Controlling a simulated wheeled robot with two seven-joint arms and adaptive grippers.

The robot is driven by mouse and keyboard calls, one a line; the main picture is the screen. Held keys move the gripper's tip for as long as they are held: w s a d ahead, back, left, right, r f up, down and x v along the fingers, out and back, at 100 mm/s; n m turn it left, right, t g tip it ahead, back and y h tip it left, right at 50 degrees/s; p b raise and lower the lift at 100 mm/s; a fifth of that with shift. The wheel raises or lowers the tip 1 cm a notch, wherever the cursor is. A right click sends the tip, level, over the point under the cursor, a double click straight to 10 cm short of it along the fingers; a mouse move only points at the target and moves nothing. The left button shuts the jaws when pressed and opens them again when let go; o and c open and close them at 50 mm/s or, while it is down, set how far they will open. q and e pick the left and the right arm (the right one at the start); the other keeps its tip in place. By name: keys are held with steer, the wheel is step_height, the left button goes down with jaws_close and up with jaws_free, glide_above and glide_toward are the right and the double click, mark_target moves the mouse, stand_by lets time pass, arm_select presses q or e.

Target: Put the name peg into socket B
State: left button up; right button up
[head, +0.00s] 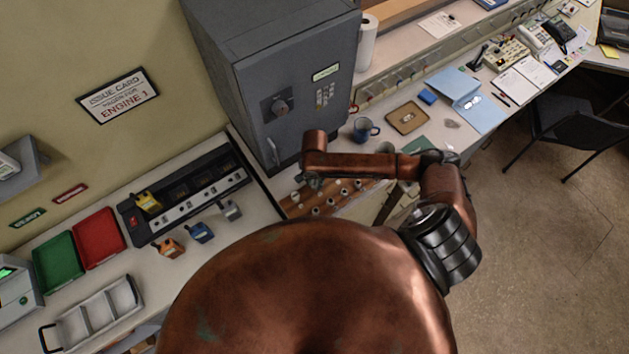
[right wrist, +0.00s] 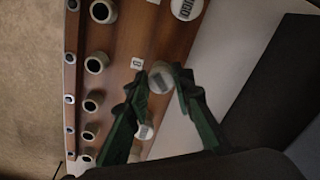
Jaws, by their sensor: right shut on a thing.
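In the head view, my right gripper (head: 312,182) is over the left part of the board (head: 293,207), mostly hidden by my arm. My left gripper is not seen.
A grey safe (head: 300,80) rises close behind the board. A blue mug (head: 364,129) and a brown tray (head: 407,117) stand to the right.

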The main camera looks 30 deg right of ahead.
steer(key=o, duration=0.9)
steer(key=shift+r+p, duration=0.65)
steer(key=shift+r, duration=2.35)
